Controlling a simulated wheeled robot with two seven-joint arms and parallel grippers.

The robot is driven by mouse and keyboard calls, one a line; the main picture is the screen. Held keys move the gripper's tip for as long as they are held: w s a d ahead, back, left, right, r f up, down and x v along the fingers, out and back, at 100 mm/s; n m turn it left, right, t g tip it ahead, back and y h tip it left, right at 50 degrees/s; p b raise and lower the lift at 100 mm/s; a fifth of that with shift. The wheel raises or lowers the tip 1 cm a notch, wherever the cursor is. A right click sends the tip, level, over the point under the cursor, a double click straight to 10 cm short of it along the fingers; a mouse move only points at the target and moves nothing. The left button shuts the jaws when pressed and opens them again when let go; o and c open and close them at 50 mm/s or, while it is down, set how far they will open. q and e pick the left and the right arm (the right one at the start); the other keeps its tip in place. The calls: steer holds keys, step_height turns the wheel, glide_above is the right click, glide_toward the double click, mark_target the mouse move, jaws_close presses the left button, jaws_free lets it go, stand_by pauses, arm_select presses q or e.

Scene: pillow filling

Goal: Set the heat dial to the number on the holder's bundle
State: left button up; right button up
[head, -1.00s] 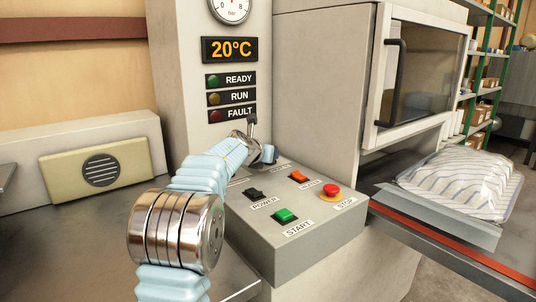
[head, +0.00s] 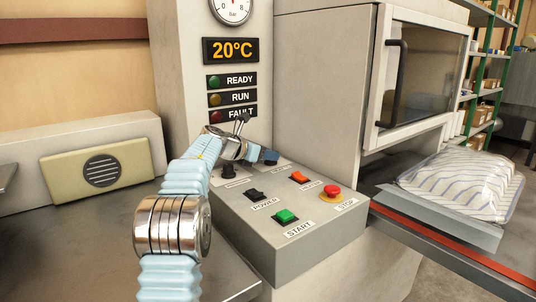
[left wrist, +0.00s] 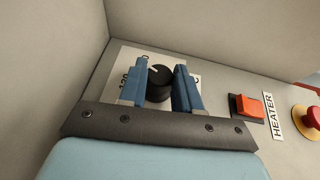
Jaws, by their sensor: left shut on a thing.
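The heat dial (left wrist: 159,86) is a black round knob with a white mark, on a white scale plate, in the left wrist view. Part of a "120" shows to its left; the fingers cover other figures. My left gripper (left wrist: 160,76) has one blue finger on each side of the knob and is shut on it. In the head view my left gripper (head: 268,156) is at the back of the grey control panel (head: 300,255), and the dial is hidden there. I see no holder or bundle with a readable number. My right gripper is not in view.
The panel carries a black power switch (head: 256,195), green start button (head: 286,216), orange heater switch (head: 299,177) and red stop button (head: 332,191). Above, a display (head: 231,50) reads 20°C. A striped pillow (head: 462,184) lies at right by the closed chamber (head: 420,75).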

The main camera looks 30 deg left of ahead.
arm_select(q)
steer(key=shift+a+m+h, duration=0.1)
steer(key=shift+m+h, duration=0.4)
steer(key=o, duration=1)
steer(key=shift+o, duration=0.2)
steer(key=b+v, duration=0.1)
steer(key=v, duration=1.3)
steer(key=shift+w+r+b, duration=0.15)
steer(key=shift+b, duration=0.2)
